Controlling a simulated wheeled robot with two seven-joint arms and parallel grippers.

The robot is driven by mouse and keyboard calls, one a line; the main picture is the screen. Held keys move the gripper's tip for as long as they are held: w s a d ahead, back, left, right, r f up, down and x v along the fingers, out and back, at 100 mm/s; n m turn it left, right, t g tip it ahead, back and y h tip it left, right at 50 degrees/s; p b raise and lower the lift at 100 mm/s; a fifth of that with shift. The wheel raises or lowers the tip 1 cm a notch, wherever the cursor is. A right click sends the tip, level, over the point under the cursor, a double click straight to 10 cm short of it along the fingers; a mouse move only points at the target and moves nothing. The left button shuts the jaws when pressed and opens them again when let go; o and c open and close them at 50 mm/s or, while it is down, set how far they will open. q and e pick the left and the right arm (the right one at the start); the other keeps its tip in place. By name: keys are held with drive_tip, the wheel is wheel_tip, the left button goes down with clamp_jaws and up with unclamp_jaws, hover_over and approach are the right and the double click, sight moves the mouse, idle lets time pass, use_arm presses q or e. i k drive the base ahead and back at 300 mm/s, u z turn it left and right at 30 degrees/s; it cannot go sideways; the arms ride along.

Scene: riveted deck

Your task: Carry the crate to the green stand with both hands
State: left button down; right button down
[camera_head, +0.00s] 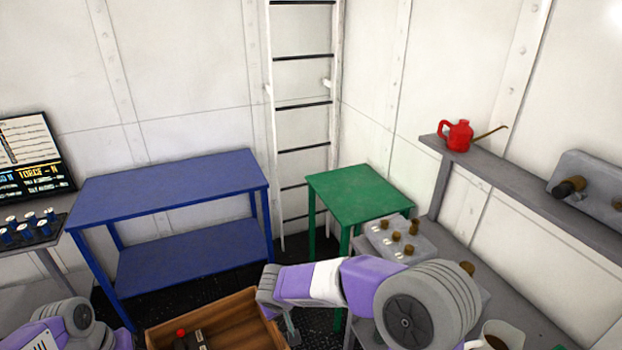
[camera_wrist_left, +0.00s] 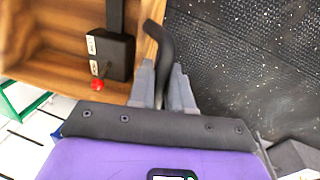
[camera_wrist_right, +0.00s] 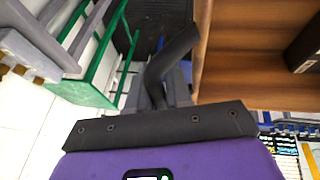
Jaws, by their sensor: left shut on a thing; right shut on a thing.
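The wooden crate (camera_head: 240,318) is at the bottom of the head view, in front of my body, with a dark box with a red knob (camera_wrist_left: 112,50) inside. My left gripper (camera_wrist_left: 163,78) is shut on the dark handle on one side of the crate, seen in the left wrist view. My right gripper (camera_wrist_right: 168,82) is shut on the opposite dark handle, beside the crate wall (camera_wrist_right: 232,60). The green stand (camera_head: 358,192) stands ahead and to the right, its top bare. Its green legs seem to show in the right wrist view. The crate's near side is out of frame.
A blue two-level table (camera_head: 170,180) stands ahead left. A grey bench with knobbed blocks (camera_head: 400,238) and mugs runs along the right, close to the stand. A shelf holds a red oil can (camera_head: 456,135). A white ladder (camera_head: 303,104) is at the back wall. Dark floor lies between.

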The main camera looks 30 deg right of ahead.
sight(356, 189)
drive_tip(key=z, duration=0.1)
drive_tip(key=i, duration=1.85)
drive_tip(key=z, duration=0.6)
drive_tip(key=i, duration=0.9)
drive_tip(key=z, duration=1)
drive_tip(key=i, duration=0.65)
drive_tip(key=z, duration=0.85)
drive_tip(key=i, duration=0.4)
drive_tip(key=z, duration=0.25)
